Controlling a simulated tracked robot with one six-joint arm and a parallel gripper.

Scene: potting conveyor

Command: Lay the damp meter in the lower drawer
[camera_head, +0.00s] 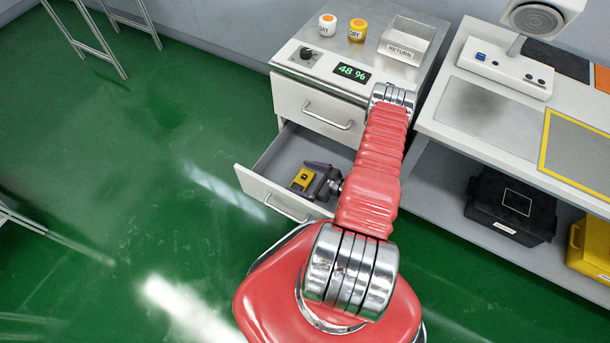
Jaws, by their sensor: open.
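The lower drawer (262,184) of the white cabinet is pulled open. The damp meter, a yellow and dark block (302,179), shows inside it, towards the drawer's front. My gripper (316,180) is open, low at the drawer, just right of the meter. Its fingers are small and partly hidden, so I cannot tell whether they touch the meter. A thin purple-grey piece (317,165) shows behind the meter; I cannot tell what it is. My red arm hides the right part of the drawer.
The upper drawer (312,107) is shut. On the cabinet top are a white jar (327,25), a yellow jar (357,30), a "48 %" display (353,73) and a RETURN tray (407,40). A bench (480,110) stands right, with a black box (510,207) below.

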